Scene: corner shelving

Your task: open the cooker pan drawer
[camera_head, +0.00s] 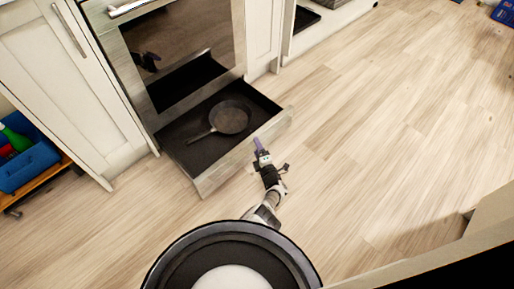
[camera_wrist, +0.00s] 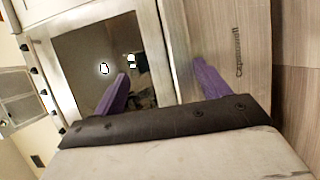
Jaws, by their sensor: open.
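The pan drawer (camera_head: 239,157) under the cooker (camera_head: 175,45) stands pulled out in the head view. Its dark inside holds a black frying pan (camera_head: 230,117) with its handle pointing left. My gripper (camera_head: 259,145) is just outside the drawer front, near its right half. In the wrist view, my gripper (camera_wrist: 160,69) shows two purple fingers spread apart with nothing between them. The drawer front (camera_wrist: 235,85) lies at the right finger there, and the oven's glass door (camera_wrist: 85,65) lies behind the left finger. I cannot tell whether a finger touches the drawer.
White cupboards (camera_head: 65,85) flank the cooker. A blue crate (camera_head: 33,165) with bottles sits on a low wooden shelf at the left. The wooden floor (camera_head: 385,120) is clear to the right. A pale edge (camera_head: 490,215) stands at the lower right.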

